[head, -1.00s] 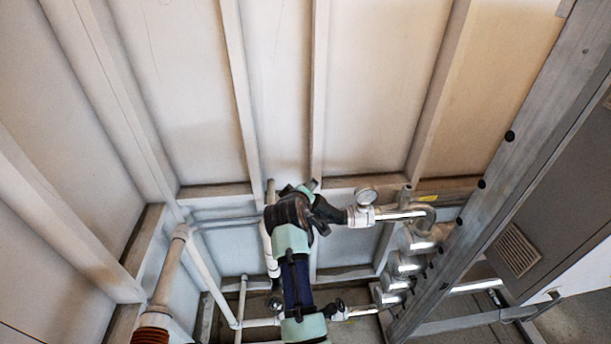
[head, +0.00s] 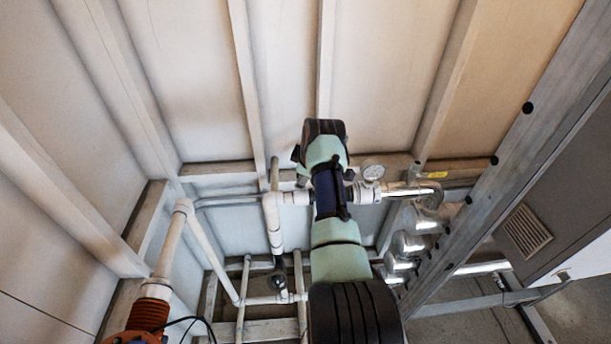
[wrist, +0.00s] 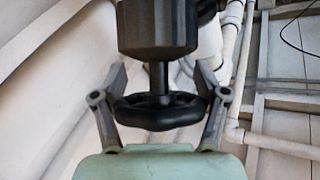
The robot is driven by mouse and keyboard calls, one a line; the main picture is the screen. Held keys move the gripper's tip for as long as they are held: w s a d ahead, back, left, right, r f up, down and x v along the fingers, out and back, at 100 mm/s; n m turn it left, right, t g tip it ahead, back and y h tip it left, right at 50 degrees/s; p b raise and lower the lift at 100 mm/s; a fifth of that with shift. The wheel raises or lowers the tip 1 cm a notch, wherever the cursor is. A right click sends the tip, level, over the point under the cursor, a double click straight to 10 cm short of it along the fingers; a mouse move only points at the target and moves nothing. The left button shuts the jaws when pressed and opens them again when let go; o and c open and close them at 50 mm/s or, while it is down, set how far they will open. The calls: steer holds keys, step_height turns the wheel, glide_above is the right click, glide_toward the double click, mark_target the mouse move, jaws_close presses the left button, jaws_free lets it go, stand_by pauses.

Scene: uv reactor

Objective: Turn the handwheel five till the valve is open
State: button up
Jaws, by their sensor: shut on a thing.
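The black handwheel (wrist: 158,111) shows in the wrist view, below a dark cylindrical valve body (wrist: 157,28) that a short stem (wrist: 158,78) joins to it. My gripper (wrist: 161,78) has one grey finger on each side of the wheel and is shut on its rim. Finger contact on the far side of the rim is hidden. In the head view my arm covers the handwheel and my gripper. I cannot read a number on the wheel, nor tell how far the valve is turned.
White pipes (head: 272,222) run to the left. A metal beam (head: 520,150) slants across the right, and a panelled wall (head: 180,80) closes the back.

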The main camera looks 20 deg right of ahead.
steer(key=shift+r+b, duration=0.15)
steer(key=shift+b, duration=0.3)
stand_by(0.4)
steer(key=o, duration=0.9)
steer(key=shift+s+g, duration=0.1)
steer(key=shift+g, duration=0.2)
steer(key=shift+n, duration=0.3)
steer(key=v, duration=1.2)
steer(key=shift+s+d, duration=0.1)
steer(key=shift+d, duration=0.05)
